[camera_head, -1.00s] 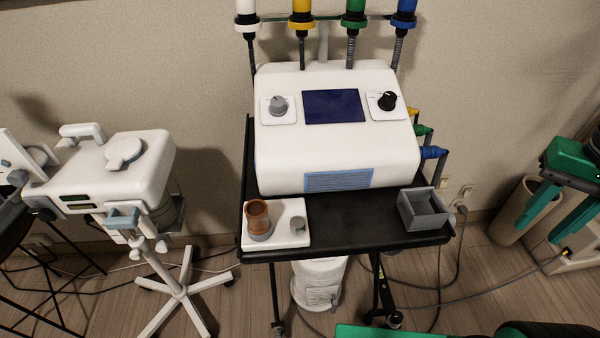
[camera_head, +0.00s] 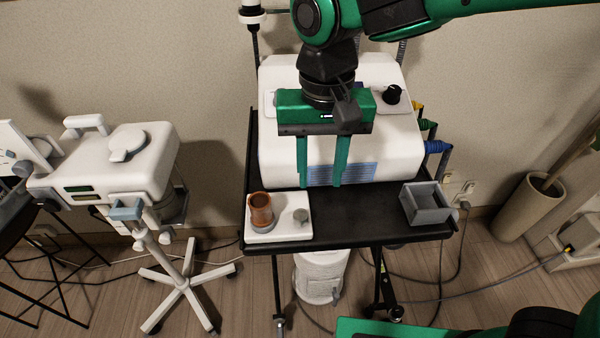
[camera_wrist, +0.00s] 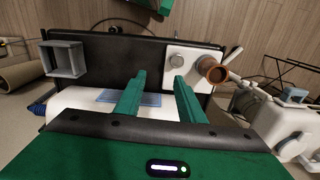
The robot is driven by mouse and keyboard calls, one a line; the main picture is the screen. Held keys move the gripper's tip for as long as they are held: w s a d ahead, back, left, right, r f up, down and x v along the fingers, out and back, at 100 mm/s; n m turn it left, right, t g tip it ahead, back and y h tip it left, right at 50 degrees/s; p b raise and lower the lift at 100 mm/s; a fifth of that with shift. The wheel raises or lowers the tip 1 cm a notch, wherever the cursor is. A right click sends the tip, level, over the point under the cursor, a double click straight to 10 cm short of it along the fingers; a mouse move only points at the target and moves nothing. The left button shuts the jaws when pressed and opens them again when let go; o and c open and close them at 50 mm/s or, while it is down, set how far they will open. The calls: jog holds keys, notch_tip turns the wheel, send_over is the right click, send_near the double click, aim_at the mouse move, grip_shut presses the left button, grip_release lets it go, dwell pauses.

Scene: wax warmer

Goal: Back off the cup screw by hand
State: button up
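A brown cup (camera_head: 261,209) stands upright in a grey ring on a white base plate (camera_head: 283,231), at the front left of the black cart. A small round grey screw knob (camera_head: 301,217) sits on the same plate, to the right of the cup. In the wrist view the knob (camera_wrist: 177,61) and the cup (camera_wrist: 212,70) lie beyond my right-hand finger. My gripper (camera_head: 320,186) is open and empty, fingers pointing down, above and behind the plate's right side, in front of the white machine. It also shows in the wrist view (camera_wrist: 158,88). It touches neither knob nor cup.
The white machine (camera_head: 390,155) with a black dial fills the back of the cart. A grey open box (camera_head: 426,205) stands at the cart's front right. The black cart top (camera_head: 360,222) is clear between plate and box. A white device on a wheeled stand (camera_head: 150,165) is at left.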

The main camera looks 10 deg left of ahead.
aim_at(301, 214)
jog(key=s+a, duration=0.2)
jog(key=a, duration=0.1)
jog(key=shift+a+f+n, duration=0.1)
jog(key=shift+n, duration=0.2)
jog(key=shift+f, duration=3.7)
jog(key=shift+f, duration=0.15)
jog(key=shift+c, duration=0.6)
jog(key=c, duration=0.6)
jog(key=n, duration=0.4)
jog(key=shift+n, duration=0.4)
jog(key=n, duration=0.6)
jog(key=o, duration=0.7)
